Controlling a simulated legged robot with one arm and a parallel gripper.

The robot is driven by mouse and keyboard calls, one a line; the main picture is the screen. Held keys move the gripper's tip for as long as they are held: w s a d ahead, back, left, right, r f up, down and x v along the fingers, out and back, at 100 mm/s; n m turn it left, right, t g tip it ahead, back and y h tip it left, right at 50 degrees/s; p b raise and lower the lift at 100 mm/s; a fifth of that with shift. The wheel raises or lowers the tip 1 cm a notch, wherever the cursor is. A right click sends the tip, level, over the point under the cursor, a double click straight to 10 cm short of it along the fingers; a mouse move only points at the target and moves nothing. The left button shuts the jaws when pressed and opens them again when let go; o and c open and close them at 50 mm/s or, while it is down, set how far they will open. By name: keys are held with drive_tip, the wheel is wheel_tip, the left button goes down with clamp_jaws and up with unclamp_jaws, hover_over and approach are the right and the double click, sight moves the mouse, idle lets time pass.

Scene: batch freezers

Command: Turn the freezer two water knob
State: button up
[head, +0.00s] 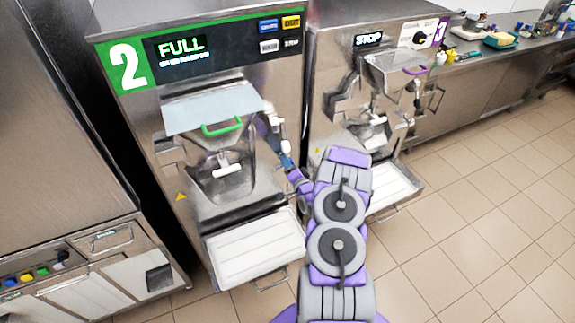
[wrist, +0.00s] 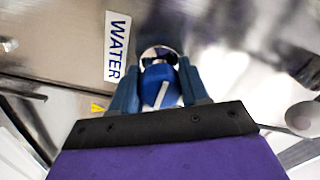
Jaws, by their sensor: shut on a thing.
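Freezer two (head: 200,110) has a green panel with a large white 2 and a display reading FULL. Its water knob (wrist: 161,84) is blue with a white pointer line and shows in the wrist view, beside a white label (wrist: 117,45) reading WATER. My gripper (wrist: 160,90) has its blue fingers on both sides of the knob, shut on it. In the head view my gripper (head: 284,160) is at the right side of freezer two's front. The knob is hard to make out there, being small and behind the gripper.
A white drip tray (head: 255,250) juts out low on freezer two. Freezer three (head: 385,100), reading STOP, stands close on the right with its own tray (head: 388,190). A steel counter with items runs along the back right. Open tiled floor lies at the right.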

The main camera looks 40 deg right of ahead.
drive_tip(key=shift+s+f, duration=0.1)
drive_tip(key=shift+f, duration=0.05)
drive_tip(key=o, duration=1)
drive_tip(key=shift+d, duration=0.2)
drive_tip(key=shift+o, duration=0.2)
drive_tip(key=shift+a, duration=0.1)
drive_tip(key=shift+s, duration=0.2)
drive_tip(key=p+v, duration=0.1)
drive_tip(key=v, duration=1.5)
drive_tip(key=shift+s, duration=0.45)
drive_tip(key=shift+w+f, duration=0.1)
